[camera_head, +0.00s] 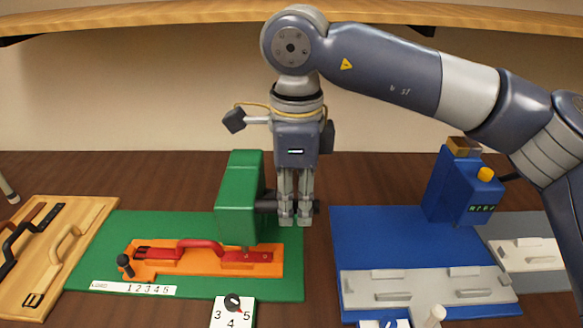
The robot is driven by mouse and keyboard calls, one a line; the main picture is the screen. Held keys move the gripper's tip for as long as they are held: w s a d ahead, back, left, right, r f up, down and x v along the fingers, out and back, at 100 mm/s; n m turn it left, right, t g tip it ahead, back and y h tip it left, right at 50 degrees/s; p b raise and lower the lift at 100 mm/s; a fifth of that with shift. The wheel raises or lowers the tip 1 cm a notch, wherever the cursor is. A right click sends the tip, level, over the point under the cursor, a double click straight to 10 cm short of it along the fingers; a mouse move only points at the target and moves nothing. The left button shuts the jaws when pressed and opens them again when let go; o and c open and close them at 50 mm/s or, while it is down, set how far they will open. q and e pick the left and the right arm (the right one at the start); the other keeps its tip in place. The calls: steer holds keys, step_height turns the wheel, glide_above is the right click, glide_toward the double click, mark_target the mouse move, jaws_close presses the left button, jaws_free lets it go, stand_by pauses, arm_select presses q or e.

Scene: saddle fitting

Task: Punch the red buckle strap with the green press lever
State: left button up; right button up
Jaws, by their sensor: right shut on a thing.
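The green press (239,196) stands on a green base board (205,288) left of the middle. Its dark lever (267,203) sticks out from the press's right side. My right gripper (295,218) points down and is shut on the lever at that side. The red buckle strap (207,246) lies in an orange fixture (190,262) on the green board, its right part under the press head. The punch's contact with the strap is too small to tell. My left gripper is not in view.
A blue press (459,187) stands on a blue board (380,245) at the right, with a grey fixture (420,289). A dial card (232,312) and a numbered scale (134,289) lie in front. A wooden board (82,252) with a black strap (20,236) is at the left.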

steer(key=shift+w+r+p, duration=0.55)
steer(key=shift+r+p, duration=0.05)
steer(key=shift+r, duration=0.15)
steer(key=shift+w+r+p, duration=0.3)
steer(key=shift+w+p, duration=0.15)
steer(key=shift+w, duration=0.1)
steer(key=shift+w+r+p, duration=0.25)
steer(key=shift+w+p, duration=0.15)
steer(key=shift+w, duration=0.1)
steer(key=o, duration=0.8)
steer(key=shift+w+f, duration=0.1)
steer(key=shift+w, duration=0.1)
steer(key=shift+a, duration=0.1)
steer(key=shift+w, duration=0.1)
